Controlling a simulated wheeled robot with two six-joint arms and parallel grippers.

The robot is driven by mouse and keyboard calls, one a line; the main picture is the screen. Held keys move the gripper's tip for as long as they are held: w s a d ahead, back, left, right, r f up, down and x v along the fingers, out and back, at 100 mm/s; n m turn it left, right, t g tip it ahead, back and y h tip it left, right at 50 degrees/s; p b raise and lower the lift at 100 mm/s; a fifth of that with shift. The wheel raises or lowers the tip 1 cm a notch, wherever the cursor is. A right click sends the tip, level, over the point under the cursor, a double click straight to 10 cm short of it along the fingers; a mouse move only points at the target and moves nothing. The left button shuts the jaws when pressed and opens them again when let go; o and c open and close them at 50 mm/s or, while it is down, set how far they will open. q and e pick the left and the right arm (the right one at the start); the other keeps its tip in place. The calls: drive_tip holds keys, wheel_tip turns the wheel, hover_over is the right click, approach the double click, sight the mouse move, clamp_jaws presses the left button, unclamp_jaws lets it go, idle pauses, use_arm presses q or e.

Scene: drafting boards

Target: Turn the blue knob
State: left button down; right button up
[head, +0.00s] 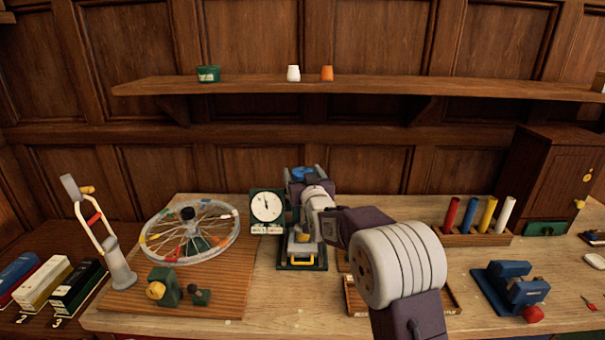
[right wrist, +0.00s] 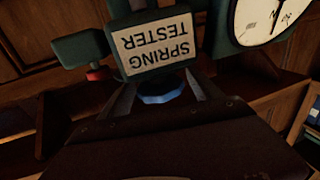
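The blue knob (head: 301,173) sits at the top back of the spring tester (head: 283,262), a dark green device with a round white dial (head: 266,206). In the right wrist view the blue knob (right wrist: 163,92) shows just below the upside-down "SPRING TESTER" label (right wrist: 157,46). My right gripper (head: 313,190) is at the tester, in front of the knob in the head view. In the right wrist view its fingers (right wrist: 161,82) stand apart, one on each side of the knob; contact is not clear. My left gripper is not in view.
A spoked wheel (head: 190,232) on a wooden board stands left of the tester. A rack of coloured tubes (head: 470,238) and a blue device (head: 507,287) are at the right. A shelf (head: 350,86) with small cups runs above. My right arm hides part of a wooden tray (head: 446,301).

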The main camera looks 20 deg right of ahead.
drive_tip(key=c, duration=1)
drive_tip(key=shift+c, duration=0.2)
drive_tip(key=shift+m+h, duration=0.6)
drive_tip(key=shift+h, duration=0.3)
drive_tip(key=o, duration=1.4)
drive_tip(key=shift+r, duration=0.1)
drive_tip(key=shift+c, duration=0.2)
drive_tip(key=shift+s, duration=0.1)
